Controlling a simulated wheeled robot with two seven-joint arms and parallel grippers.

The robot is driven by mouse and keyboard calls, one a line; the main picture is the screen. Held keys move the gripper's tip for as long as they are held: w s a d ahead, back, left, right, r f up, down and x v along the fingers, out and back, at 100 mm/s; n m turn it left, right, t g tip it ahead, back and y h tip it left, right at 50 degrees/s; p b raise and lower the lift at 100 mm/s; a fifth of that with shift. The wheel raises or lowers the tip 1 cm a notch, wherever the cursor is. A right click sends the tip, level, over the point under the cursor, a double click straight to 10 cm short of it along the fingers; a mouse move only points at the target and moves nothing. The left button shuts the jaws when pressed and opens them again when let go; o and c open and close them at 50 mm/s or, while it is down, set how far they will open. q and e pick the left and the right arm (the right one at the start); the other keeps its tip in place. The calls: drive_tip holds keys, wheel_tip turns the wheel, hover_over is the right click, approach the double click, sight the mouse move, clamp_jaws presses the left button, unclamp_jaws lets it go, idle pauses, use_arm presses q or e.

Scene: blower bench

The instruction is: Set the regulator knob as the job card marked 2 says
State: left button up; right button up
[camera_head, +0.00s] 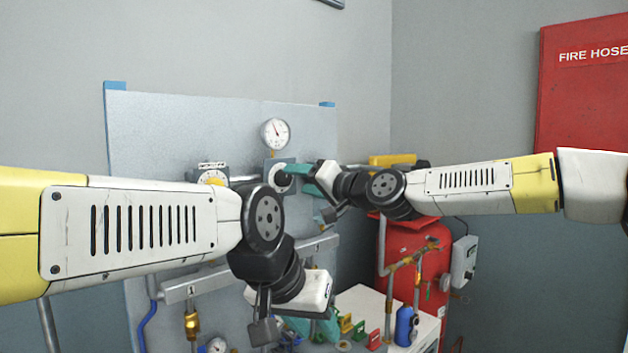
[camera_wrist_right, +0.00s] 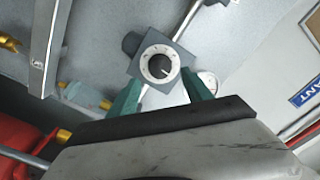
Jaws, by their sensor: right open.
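The regulator knob (camera_head: 281,177) is a dark knob on a white scale ring, set in a square grey plate on the panel. It also shows in the right wrist view (camera_wrist_right: 160,66); its exact setting is too small to read. My right gripper (camera_head: 294,171) is at the knob. In the right wrist view its teal fingers (camera_wrist_right: 160,80) are open, one on each side of the plate's lower part, not closed on the knob. My left gripper (camera_head: 308,326) hangs low in front of the panel; its fingertips are partly hidden. I cannot make out a job card marked 2.
A round gauge (camera_head: 275,133) sits just above the knob, and a yellow-faced dial (camera_head: 212,177) to its left. A rail marked 1 (camera_head: 191,289) is lower left. A white bench (camera_head: 365,305) with small coloured items, a red tank (camera_head: 405,250) and a hose cabinet (camera_head: 585,95) are right.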

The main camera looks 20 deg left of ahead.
drive_tip(key=shift+v, duration=1.8)
